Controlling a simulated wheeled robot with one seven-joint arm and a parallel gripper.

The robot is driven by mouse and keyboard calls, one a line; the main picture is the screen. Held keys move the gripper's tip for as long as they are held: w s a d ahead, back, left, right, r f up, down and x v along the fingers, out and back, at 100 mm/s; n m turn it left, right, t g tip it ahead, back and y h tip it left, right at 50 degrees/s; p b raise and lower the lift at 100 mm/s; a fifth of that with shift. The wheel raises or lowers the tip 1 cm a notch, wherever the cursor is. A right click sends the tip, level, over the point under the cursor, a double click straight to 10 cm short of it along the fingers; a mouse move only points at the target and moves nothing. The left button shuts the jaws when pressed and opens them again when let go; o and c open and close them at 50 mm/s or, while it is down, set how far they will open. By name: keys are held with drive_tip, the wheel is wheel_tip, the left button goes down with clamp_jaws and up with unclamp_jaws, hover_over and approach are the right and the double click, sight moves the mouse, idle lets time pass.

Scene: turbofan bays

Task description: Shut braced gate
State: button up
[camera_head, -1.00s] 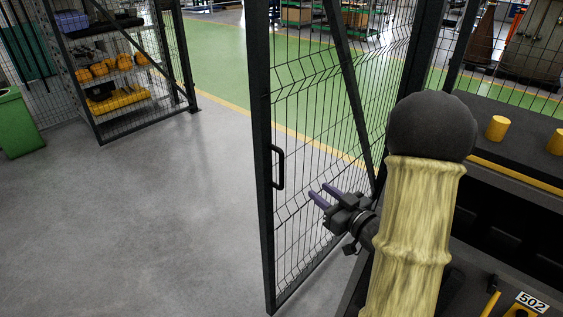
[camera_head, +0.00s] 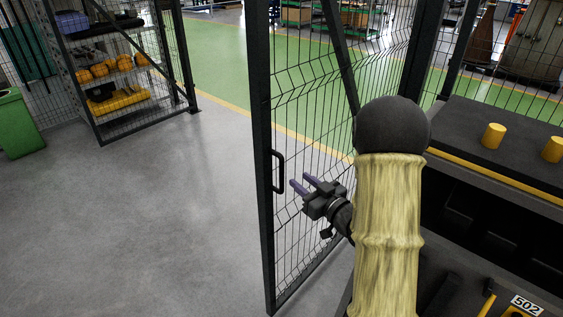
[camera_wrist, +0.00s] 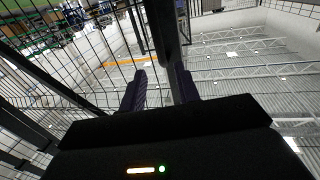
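The braced gate (camera_head: 263,160) is a dark-framed wire mesh panel with a diagonal brace (camera_head: 340,62). It stands open at an angle, its free upright toward me, with a gap to its left. A black handle (camera_head: 280,171) is on that upright. My gripper (camera_head: 302,184) is open and empty, just right of the handle, with its fingers pointing left toward it; I see no contact. In the wrist view my gripper's two fingers (camera_wrist: 159,88) are apart, and a dark bar (camera_wrist: 165,35), seemingly the gate's upright, rises beyond them.
A fence panel (camera_head: 178,60) with shelves of yellow items (camera_head: 118,97) behind it stands at the left. A green bin (camera_head: 17,125) is at the far left. Grey floor (camera_head: 150,210) between bin and gate is clear. A green walkway (camera_head: 215,60) lies beyond.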

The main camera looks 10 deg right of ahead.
sight(283, 166)
drive_tip(key=p+x, duration=0.2)
drive_tip(key=x, duration=0.8)
drive_tip(key=shift+p, duration=0.3)
drive_tip(key=shift+s, duration=0.1)
clamp_jaws()
